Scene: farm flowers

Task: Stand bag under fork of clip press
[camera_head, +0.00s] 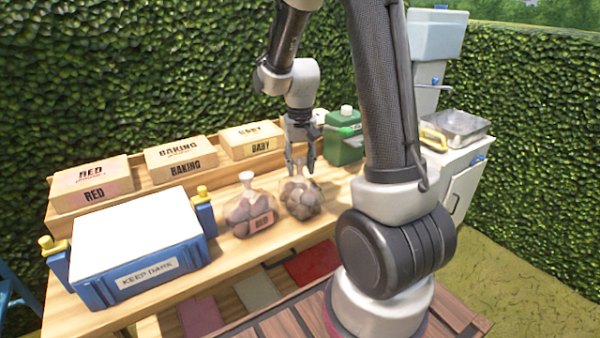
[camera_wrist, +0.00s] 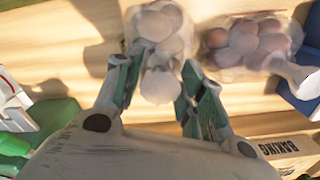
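A clear bag of pale potatoes (camera_head: 301,199) stands upright on the wooden bench, and its top shows in the wrist view (camera_wrist: 158,28). My gripper (camera_head: 300,168) is above it, pointing down. In the wrist view my gripper's two fingers (camera_wrist: 158,80) are apart, one on each side of the bag's pale gathered neck (camera_wrist: 160,86), with gaps visible beside it.
A tied bag labelled RED (camera_head: 252,214) stands close to the left. A blue KEEP DARK crate (camera_head: 150,280) with a white top is further left. Boxes marked RED (camera_head: 93,194), BAKING (camera_head: 180,165) and BABY (camera_head: 260,147) line the back. A green jug (camera_head: 343,150) stands right.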

